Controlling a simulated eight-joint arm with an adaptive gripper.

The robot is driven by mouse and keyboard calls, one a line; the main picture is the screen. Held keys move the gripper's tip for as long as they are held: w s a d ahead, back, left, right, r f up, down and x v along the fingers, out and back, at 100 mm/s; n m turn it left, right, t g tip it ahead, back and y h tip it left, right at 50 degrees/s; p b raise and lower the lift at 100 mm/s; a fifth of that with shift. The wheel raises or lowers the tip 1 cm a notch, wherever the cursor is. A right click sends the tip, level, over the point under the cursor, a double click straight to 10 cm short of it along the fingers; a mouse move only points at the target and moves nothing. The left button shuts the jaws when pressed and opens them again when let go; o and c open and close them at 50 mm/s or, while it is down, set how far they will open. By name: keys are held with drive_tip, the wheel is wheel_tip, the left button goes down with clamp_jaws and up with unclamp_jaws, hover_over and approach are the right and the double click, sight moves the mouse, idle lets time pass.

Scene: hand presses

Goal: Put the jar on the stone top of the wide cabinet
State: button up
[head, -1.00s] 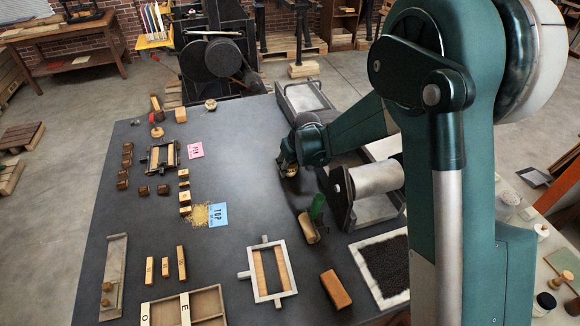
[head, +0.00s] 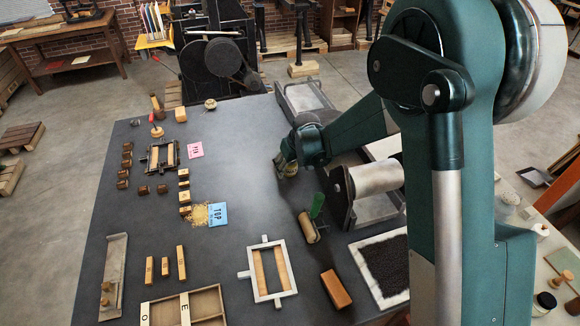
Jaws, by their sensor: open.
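My gripper (head: 287,162) points down over the right part of the dark table, close to its top. It is open. A small yellowish, glassy thing (head: 290,172), which may be the jar, shows at its fingertips; I cannot tell whether they touch it. A pale, stone-like top (head: 552,243) shows at the right edge, partly hidden behind my arm; it may be the wide cabinet's top. A dark-lidded jar (head: 544,304) stands on it at the lower right.
A roller press (head: 372,180) stands just right of my gripper. A green-handled hand roller (head: 307,228), a wooden block (head: 336,289) and a white-framed tray (head: 362,262) lie nearer.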

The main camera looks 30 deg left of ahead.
drive_tip(key=shift+r, duration=0.15)
drive_tip(key=v, duration=1.2)
drive_tip(key=shift+a, duration=0.1)
idle(0.6)
